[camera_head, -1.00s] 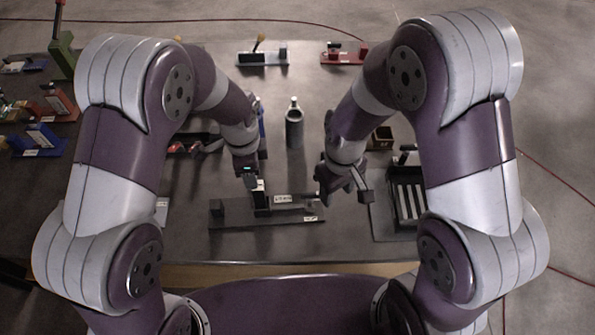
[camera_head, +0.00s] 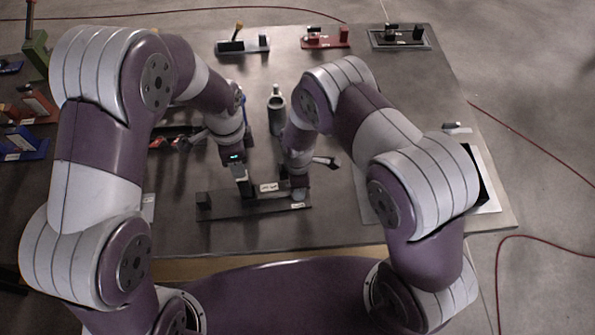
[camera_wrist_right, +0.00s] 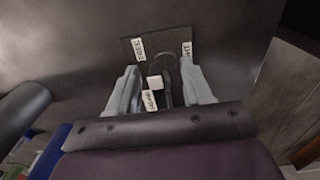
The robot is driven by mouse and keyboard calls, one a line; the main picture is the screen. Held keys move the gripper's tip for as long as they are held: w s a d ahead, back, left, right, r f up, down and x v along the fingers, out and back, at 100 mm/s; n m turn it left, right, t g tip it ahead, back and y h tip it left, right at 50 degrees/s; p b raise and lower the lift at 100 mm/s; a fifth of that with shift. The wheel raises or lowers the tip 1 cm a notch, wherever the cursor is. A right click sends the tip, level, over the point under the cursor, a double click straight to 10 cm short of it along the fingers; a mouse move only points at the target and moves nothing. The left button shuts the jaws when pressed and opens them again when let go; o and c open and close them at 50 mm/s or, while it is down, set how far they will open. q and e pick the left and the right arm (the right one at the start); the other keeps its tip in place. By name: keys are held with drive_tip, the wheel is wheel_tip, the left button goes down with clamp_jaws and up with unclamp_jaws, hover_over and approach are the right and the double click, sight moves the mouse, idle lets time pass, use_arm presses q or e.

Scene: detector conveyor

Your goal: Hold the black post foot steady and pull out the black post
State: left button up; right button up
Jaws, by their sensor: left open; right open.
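A long black plate (camera_head: 225,209) lies near the table's front edge, with a small block at its left end. I take it for the post foot. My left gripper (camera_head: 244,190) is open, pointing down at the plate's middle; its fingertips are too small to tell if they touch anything. My right gripper (camera_head: 299,194) is open over the plate's right end, and the arm hides much there. In the right wrist view, its fingers (camera_wrist_right: 160,88) stand on either side of a dark piece (camera_wrist_right: 163,62), perhaps the post, in front of a labelled black plate (camera_wrist_right: 134,48). I cannot tell contact.
A dark grey cylinder with a bottle-like top (camera_head: 277,112) stands behind the grippers. Fixtures on the back edge include a red one (camera_head: 325,40). A blue holder (camera_head: 22,146) is at the left. A pale-bordered panel (camera_head: 490,192) lies at right, partly behind my right arm.

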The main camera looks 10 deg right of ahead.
sight(244, 182)
drive_tip(key=shift+f, duration=0.75)
drive_tip(key=shift+c, duration=0.3)
clamp_jaws()
use_arm(q)
drive_tip(key=o, duration=0.4)
drive_tip(key=shift+r, duration=0.15)
drive_tip(key=shift+c, duration=0.2)
drive_tip(key=shift+s+a+r+m, duration=0.1)
drive_tip(key=shift+a+r+m, duration=0.15)
drive_tip(key=shift+r+m, duration=0.25)
drive_tip(key=shift+s+f, duration=0.1)
drive_tip(key=shift+f, duration=0.15)
drive_tip(key=f, duration=1.1)
drive_tip(key=shift+w+d+f, duration=0.2)
drive_tip(key=shift+w+d, duration=0.05)
drive_tip(key=shift+d, duration=0.05)
